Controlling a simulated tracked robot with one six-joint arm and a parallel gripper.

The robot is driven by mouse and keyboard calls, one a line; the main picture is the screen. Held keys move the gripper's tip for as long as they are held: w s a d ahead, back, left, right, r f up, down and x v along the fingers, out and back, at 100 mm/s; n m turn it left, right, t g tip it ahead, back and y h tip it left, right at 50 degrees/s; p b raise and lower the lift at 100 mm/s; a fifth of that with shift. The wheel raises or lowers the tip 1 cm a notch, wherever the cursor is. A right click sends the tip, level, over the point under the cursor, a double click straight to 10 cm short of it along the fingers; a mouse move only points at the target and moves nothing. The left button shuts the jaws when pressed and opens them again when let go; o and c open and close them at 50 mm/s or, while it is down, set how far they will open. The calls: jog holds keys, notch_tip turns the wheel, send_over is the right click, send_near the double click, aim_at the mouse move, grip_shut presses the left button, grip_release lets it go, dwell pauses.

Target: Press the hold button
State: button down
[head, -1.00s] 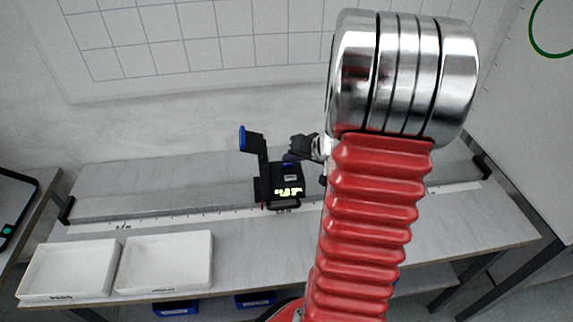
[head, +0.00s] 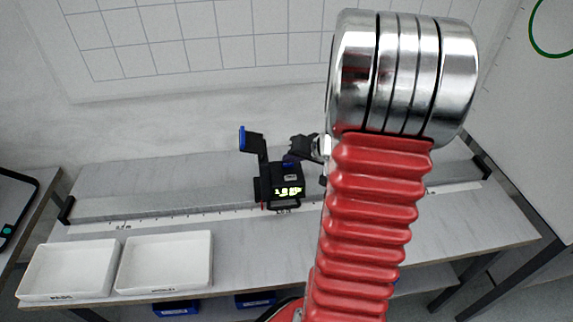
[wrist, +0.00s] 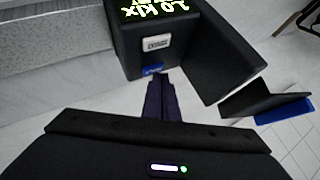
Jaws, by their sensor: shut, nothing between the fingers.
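A black box-shaped meter (head: 286,188) with a lit yellow-green display stands on the bench in the head view. In the wrist view its display (wrist: 158,8), a small pale label (wrist: 156,43) and a blue button (wrist: 153,70) show on the meter (wrist: 128,45). The label's print is too small to read. My gripper (wrist: 160,78) is shut and empty, its fingertips right by the blue button. I cannot tell whether they touch it. In the head view my gripper (head: 303,148) is partly seen behind the meter, and my arm hides some of it.
A blue-tipped black arm (head: 252,140) rises beside the meter. A ruled strip (head: 200,217) runs along the bench. Two white trays (head: 120,265) sit at the front left. A gridded board (head: 220,40) hangs behind.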

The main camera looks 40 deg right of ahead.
jog(key=shift+r, duration=0.6)
jog(key=shift+r, duration=0.1)
notch_tip(320, 180, up, 5)
jog(key=shift+f, duration=0.1)
dwell(0.5)
dwell(0.9)
